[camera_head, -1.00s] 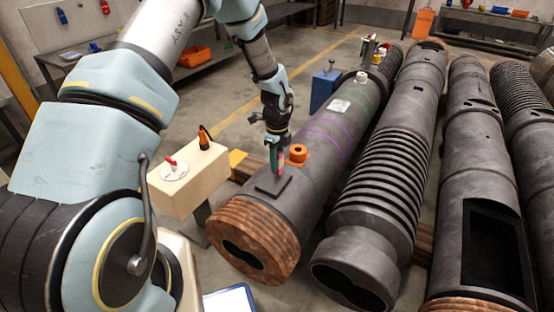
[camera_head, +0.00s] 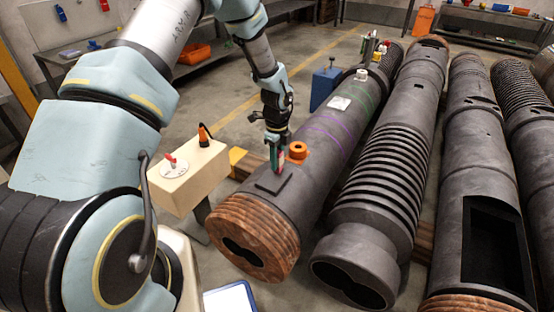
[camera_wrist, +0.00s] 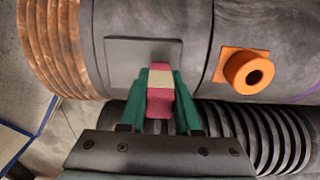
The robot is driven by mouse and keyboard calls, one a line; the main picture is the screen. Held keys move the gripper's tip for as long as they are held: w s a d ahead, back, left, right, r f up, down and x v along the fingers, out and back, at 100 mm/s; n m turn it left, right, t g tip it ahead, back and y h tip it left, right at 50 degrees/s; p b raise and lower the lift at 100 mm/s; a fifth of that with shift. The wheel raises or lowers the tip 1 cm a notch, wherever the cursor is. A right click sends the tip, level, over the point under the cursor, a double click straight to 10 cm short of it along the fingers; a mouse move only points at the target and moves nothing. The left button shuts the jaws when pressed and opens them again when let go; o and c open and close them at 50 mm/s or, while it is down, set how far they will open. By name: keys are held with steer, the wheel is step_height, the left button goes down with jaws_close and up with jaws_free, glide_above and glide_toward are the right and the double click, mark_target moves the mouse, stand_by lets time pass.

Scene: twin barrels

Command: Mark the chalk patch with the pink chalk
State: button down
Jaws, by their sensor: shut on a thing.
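The chalk patch (camera_head: 272,181) is a dark, flat, square plate on the nearest barrel (camera_head: 312,160), just behind its copper-coloured end. It also shows in the wrist view (camera_wrist: 120,62). In the head view my gripper (camera_head: 275,152) points down over the patch's far edge. In the wrist view the chalk overlaps the patch's lower right edge. I cannot tell whether its tip touches the patch. I see no clear pink mark on the patch.
An orange ring fitting (camera_head: 297,151) sits on the barrel close beside my gripper. A cream box (camera_head: 188,178) with a red-handled dial and an orange-tipped tool stands to the left. Several other dark barrels (camera_head: 375,200) lie to the right. A blue box (camera_head: 325,86) stands behind.

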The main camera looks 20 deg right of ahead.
steer(key=shift+f, duration=0.35)
steer(key=shift+s+a+r, duration=0.1)
steer(key=shift+s+a, duration=0.2)
steer(key=shift+a, duration=0.05)
stand_by(0.3)
steer(key=shift+s+a+p, duration=0.1)
steer(key=shift+a+p, duration=0.05)
steer(key=shift+p, duration=0.15)
steer(key=shift+s+a, duration=0.25)
steer(key=shift+a, duration=0.05)
steer(key=shift+s+a+p, duration=0.35)
steer(key=shift+a, duration=0.1)
steer(key=shift+s+a, duration=0.4)
steer(key=shift+a, duration=0.05)
